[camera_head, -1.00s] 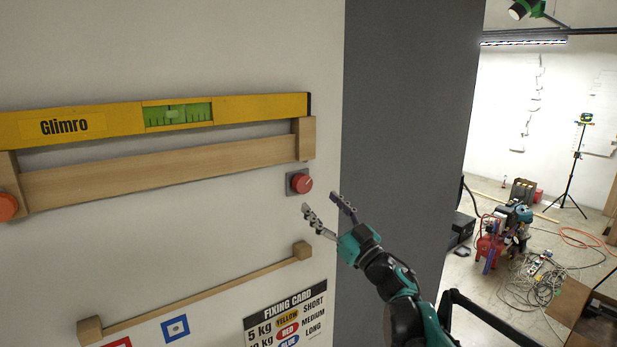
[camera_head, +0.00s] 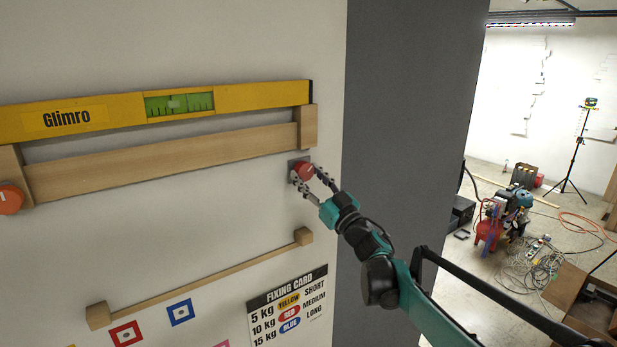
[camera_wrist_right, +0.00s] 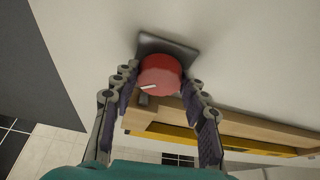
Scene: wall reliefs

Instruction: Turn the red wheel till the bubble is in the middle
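The red wheel (camera_head: 304,171), a round knob with a white mark, sits on a grey square plate on the wall, below the right end of the yellow spirit level (camera_head: 245,97). The level's green vial (camera_head: 192,102) shows a pale bubble (camera_head: 174,104) close to the middle, seemingly slightly left; its exact offset is hard to tell. My right gripper (camera_head: 308,180) is open, its fingers on either side of the wheel. In the right wrist view the wheel (camera_wrist_right: 160,75) lies between the fingertips, with no clear grip on it. My left gripper is out of view.
A wooden rail (camera_head: 165,160) runs under the level, with an orange-red knob (camera_head: 9,200) at its left end. A thin wooden bar (camera_head: 205,275) and a fixing card (camera_head: 290,305) are lower down. The wall ends at a dark grey side (camera_head: 405,120).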

